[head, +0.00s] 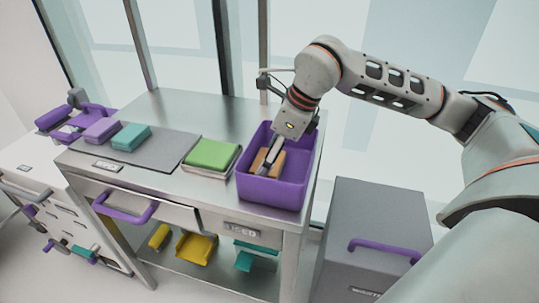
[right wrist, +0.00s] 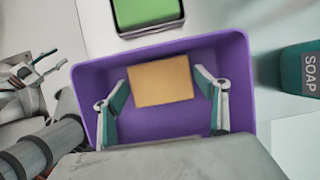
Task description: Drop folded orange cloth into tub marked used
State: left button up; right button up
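A folded orange cloth (right wrist: 160,82) is inside the purple tub (right wrist: 239,90). In the head view the tub (head: 268,190) stands at the right end of the metal cart, above a front label that appears to read USED. My right gripper (head: 265,168) reaches down into the tub at the cloth (head: 257,159). In the right wrist view its fingers (right wrist: 162,79) stand wide apart, one at each side edge of the cloth. Whether they press on it or stand just clear, and whether the cloth rests on the tub floor, is unclear. My left gripper is not visible.
A green cloth (head: 212,153) lies on a tray left of the tub. Purple (head: 101,131) and teal (head: 131,137) cloths lie on a grey mat further left. A grey bin (head: 370,225) with a purple handle stands right of the cart. A teal soap container (right wrist: 298,70) is beside the tub.

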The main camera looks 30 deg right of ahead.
jog(key=shift+o, duration=0.6)
jog(key=shift+r, duration=0.2)
jog(key=p+v, duration=0.2)
jog(key=v, duration=1)
jog(key=shift+f, duration=0.1)
